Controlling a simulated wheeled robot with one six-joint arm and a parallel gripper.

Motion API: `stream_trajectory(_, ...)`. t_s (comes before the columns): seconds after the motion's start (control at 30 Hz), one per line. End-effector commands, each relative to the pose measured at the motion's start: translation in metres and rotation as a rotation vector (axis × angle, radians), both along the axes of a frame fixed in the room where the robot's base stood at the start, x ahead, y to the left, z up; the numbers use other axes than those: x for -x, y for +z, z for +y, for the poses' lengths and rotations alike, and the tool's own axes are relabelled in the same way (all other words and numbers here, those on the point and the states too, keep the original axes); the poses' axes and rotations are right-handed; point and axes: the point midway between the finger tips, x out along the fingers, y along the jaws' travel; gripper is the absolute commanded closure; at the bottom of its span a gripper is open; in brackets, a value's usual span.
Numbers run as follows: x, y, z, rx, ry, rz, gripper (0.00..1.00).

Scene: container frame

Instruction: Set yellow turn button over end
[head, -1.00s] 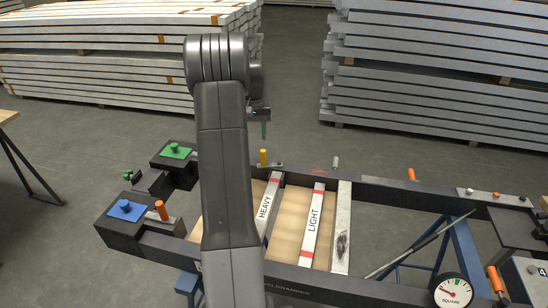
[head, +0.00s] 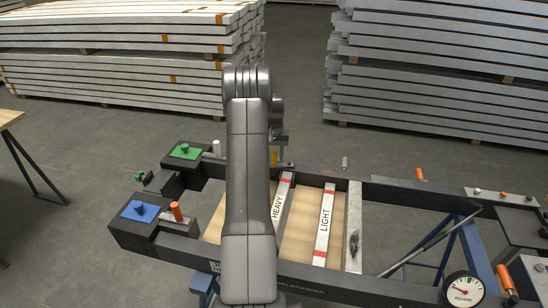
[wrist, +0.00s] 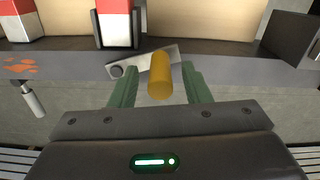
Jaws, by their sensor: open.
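The yellow turn button shows in the wrist view as an upright yellow knob (wrist: 160,78) on a short metal plate (wrist: 142,64), with a round pivot at the plate's left end. The plate lies slantwise on the frame rail, in front of the red-and-white end of a bar (wrist: 116,25). My gripper (wrist: 158,70) is open, with one green finger on each side of the knob; contact cannot be told. In the head view the yellow knob (head: 274,158) is at the far rail, near the far end of the HEAVY bar (head: 281,204), partly beside my arm.
The LIGHT bar (head: 325,222) and a bare metal bar (head: 354,228) lie to the right in the dark frame (head: 405,189). A grey post (head: 345,162) and an orange handle (head: 421,174) stand along the far rail. Blue (head: 138,210) and green (head: 186,152) knobed blocks are left.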

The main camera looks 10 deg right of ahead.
Motion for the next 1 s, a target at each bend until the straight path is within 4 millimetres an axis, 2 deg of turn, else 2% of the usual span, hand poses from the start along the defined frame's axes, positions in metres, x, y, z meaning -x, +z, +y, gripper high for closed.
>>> stream_trajectory(0.2,0.000,-0.020,0.000,0.000,0.000,-0.001,0.57)
stream_trajectory(0.53,0.000,-0.024,0.000,0.000,0.000,-0.001,0.57)
stream_trajectory(0.7,0.000,-0.024,0.000,0.000,0.000,-0.001,0.90)
stream_trajectory(0.77,0.000,-0.024,0.000,0.000,0.000,-0.001,1.00)
stream_trajectory(1.0,0.000,-0.024,0.000,0.001,0.005,-0.002,1.00)
